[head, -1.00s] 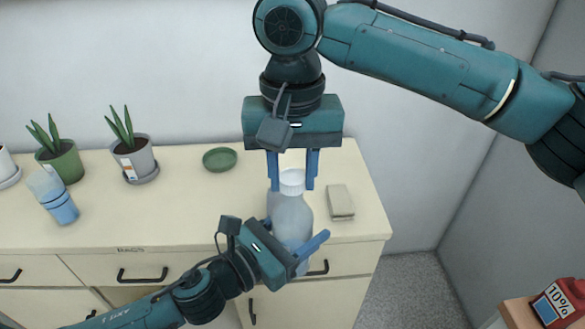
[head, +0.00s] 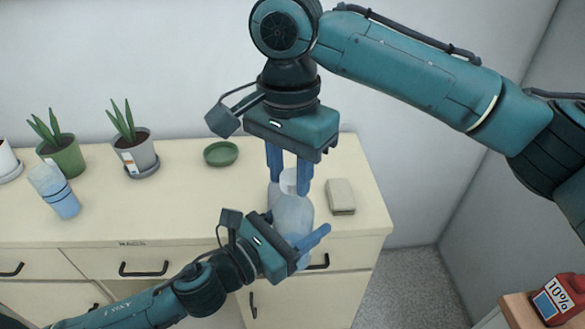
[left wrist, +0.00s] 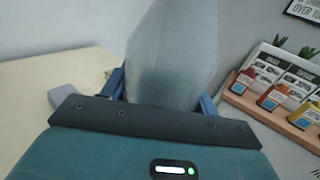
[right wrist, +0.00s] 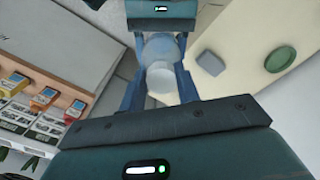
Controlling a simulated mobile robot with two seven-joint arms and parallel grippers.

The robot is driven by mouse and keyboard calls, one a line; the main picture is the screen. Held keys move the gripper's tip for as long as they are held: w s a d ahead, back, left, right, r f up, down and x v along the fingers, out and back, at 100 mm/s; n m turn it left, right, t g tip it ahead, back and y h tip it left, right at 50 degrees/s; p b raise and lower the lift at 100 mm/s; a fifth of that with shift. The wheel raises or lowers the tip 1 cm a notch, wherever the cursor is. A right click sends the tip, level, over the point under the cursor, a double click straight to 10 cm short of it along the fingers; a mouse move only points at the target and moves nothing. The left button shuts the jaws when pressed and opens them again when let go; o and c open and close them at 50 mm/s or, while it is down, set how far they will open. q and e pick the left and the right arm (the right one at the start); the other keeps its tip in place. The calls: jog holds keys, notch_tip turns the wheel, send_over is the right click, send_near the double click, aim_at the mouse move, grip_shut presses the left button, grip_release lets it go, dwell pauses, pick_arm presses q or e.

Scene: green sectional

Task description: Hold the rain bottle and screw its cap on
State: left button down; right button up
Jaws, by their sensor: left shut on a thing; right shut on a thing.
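The rain bottle (head: 293,214) is a pale translucent bottle, held upright in front of the dresser. My left gripper (head: 298,232) is shut on its body from the lower left. The bottle also shows large in the left wrist view (left wrist: 175,55), between the fingers. The white cap (head: 289,182) is at the bottle's top, and my right gripper (head: 289,178) is shut on it from above. In the right wrist view the cap (right wrist: 161,79) is between the fingers, in line with the bottle (right wrist: 160,46). I cannot tell how far it is threaded.
A red box marked 10% (head: 562,297) is at lower right. The left wrist view shows a rack of small bottles (left wrist: 275,100).

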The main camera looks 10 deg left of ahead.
jog(key=m, duration=0.7)
jog(key=shift+w+a, duration=0.15)
jog(key=m, duration=0.4)
jog(key=shift+w+m, duration=0.2)
jog(key=shift+m, duration=0.2)
jog(key=o, duration=0.9)
jog(key=shift+o, duration=0.2)
jog(key=shift+r, duration=2.25)
jog(key=shift+c, duration=0.2)
